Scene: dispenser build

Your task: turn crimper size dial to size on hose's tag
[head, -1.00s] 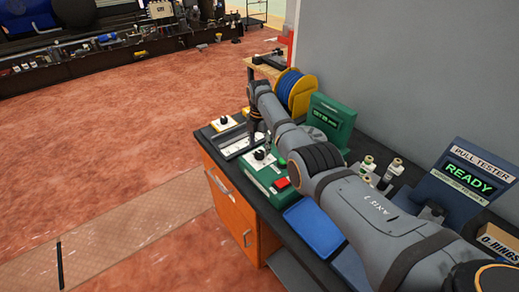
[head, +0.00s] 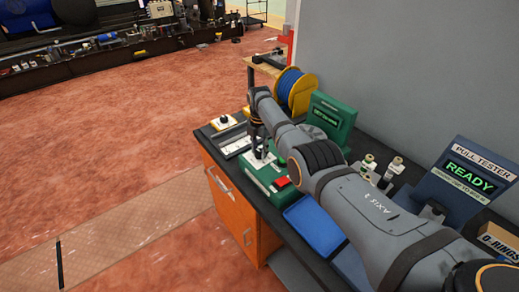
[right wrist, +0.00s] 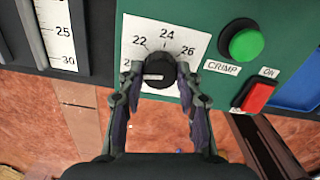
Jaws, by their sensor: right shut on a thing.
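The green crimper (head: 262,176) stands on the bench. Its black size dial (right wrist: 160,70) sits on a white scale plate (right wrist: 184,37) with 22, 24 and 26 readable; another number at the left is partly hidden. The dial's white mark points left, towards that partly hidden number. My right gripper (right wrist: 159,78) is shut on the dial, one finger at each side; in the head view it reaches down onto the crimper (head: 259,152). No hose tag can be made out. My left gripper is not in view.
A green CRIMP button (right wrist: 243,43) and a red ON switch (right wrist: 258,96) are right of the dial. A ruler gauge (right wrist: 58,35) is at the left. The green display (head: 328,117) is too small to read. A blue tray (head: 315,224) and pull tester (head: 467,180) stand nearby.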

